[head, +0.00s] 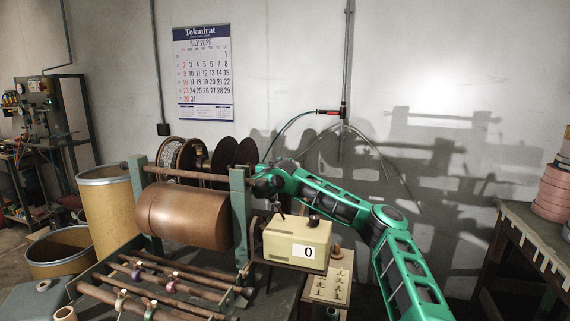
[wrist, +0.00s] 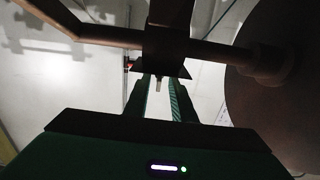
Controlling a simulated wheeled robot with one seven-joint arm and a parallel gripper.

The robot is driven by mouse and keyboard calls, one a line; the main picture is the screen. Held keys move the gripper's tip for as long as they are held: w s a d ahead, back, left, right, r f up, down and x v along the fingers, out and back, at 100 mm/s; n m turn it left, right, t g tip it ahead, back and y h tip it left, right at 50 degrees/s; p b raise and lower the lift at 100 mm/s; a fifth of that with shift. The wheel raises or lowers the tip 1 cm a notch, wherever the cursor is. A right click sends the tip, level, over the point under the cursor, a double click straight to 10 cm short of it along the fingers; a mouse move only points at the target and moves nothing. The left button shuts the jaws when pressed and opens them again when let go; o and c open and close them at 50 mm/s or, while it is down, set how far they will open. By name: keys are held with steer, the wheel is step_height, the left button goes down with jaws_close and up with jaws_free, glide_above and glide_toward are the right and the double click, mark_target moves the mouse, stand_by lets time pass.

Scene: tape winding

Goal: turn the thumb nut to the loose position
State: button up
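My gripper (head: 266,186) is at the top of the green right-hand post (head: 240,215), by the end of the brown drum's shaft (head: 190,174). In the wrist view, my gripper (wrist: 160,82) has its two fingers apart, with pale wall showing between them. Their tips point at a dark bracket (wrist: 167,45) on the shaft (wrist: 215,52). I cannot make out the thumb nut in either view; it may be hidden in the shadow at the bracket or behind my gripper. I cannot tell whether the fingertips touch anything.
The brown drum (head: 185,216) hangs between two green posts. A cream counter box (head: 297,243) reading 0, with a dark knob, stands close below my arm. A rack of rods (head: 165,285) is in front. A bench with pink rolls (head: 552,195) is at right.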

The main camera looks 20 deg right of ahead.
steer(key=shift+v, duration=2.65)
